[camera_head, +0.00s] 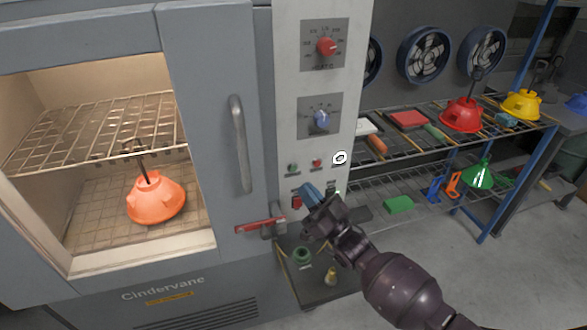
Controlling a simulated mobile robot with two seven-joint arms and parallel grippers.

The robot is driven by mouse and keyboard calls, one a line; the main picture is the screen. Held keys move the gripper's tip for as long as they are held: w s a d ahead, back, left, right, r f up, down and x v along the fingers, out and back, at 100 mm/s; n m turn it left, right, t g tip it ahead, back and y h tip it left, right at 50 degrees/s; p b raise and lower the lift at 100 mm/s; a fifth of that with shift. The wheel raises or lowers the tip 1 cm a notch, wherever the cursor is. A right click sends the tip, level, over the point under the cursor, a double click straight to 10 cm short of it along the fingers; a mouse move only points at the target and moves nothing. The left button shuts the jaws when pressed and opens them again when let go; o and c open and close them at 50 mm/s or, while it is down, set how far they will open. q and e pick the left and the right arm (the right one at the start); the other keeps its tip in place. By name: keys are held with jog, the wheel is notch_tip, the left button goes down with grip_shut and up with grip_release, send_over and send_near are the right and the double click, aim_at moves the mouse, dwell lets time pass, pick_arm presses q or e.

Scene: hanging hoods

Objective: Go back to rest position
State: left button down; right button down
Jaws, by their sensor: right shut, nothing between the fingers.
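My right gripper (318,210) is in front of the lower part of the oven's control panel (289,95), close to the small buttons and switches there. It is shut and holds nothing. Its dark arm comes in from the lower right. The fingertips overlap the panel in the picture, and I cannot tell whether they touch it. My left gripper is not in view.
A grey oven door with a handle (241,143) stands left, an orange hood (156,198) visible inside. A red latch lever (259,224) sticks out beside it. Right, a rack holds a red hood (461,115), yellow hood (521,104) and green hood (479,175).

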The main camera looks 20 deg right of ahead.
dwell(0.3)
jog(key=s+d+f+m+g+h, duration=0.2)
jog(key=s+d+f+g+h, duration=0.1)
jog(key=s+f, duration=0.3)
jog(key=s+d+f+m+g+h, duration=0.2)
jog(key=s+f+h, duration=0.4)
jog(key=s, duration=0.4)
jog(key=s+d+f+m+g+h, duration=0.1)
jog(key=s+d+f+g+h, duration=0.3)
jog(key=s+f, duration=0.3)
jog(key=shift+s+d+f+m+g+h, duration=0.3)
jog(key=shift+s+d+f+m+h, duration=0.1)
jog(key=shift+s+d+h, duration=0.2)
